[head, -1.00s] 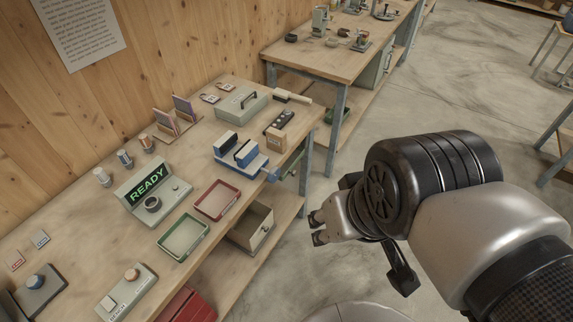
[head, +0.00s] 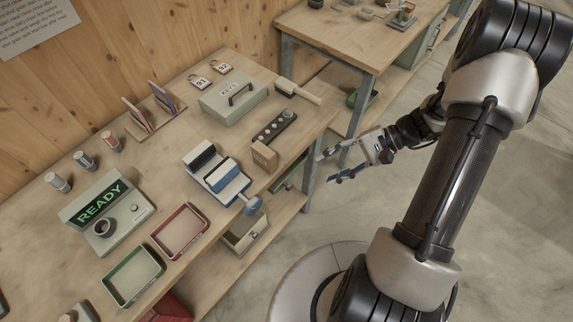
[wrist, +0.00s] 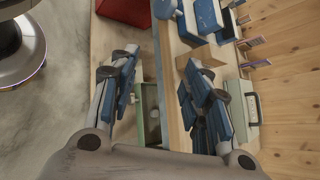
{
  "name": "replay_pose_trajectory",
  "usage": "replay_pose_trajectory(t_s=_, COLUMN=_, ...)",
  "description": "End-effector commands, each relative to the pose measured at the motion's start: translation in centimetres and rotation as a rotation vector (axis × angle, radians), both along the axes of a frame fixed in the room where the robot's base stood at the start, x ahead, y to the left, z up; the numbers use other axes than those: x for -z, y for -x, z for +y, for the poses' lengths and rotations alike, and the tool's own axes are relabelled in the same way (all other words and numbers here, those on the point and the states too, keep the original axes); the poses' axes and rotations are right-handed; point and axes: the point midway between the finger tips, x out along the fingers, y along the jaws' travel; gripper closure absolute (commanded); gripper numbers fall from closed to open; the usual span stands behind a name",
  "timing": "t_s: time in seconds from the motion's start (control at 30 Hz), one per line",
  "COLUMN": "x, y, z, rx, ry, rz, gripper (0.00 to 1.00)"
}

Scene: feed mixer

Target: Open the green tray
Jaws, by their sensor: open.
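A green tray-like part (head: 288,180) shows partly under the right end of the bench, mostly hidden by the bench top. A separate shallow green-rimmed tray (head: 133,275) lies on the bench top, far from my gripper.
A blue vise (head: 217,175), a wooden block (head: 264,156) and a grey-green case (head: 233,100) stand on the bench. A red-rimmed tray (head: 180,232) lies near the front edge.

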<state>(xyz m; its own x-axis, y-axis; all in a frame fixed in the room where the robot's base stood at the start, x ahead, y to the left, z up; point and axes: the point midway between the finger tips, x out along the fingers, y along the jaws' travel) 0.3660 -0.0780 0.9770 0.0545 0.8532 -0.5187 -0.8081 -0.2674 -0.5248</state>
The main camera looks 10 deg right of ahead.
Motion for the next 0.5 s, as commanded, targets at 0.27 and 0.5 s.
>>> replay_pose_trajectory(t_s=0.27, x=12.4, y=0.8, z=-3.1, rx=0.391, ry=-0.334, rz=0.055, gripper=0.56)
replay_pose_trajectory(t_s=0.5, x=22.0, y=3.0, z=-3.1, rx=0.73, ry=-0.552, rz=0.052, gripper=0.56)
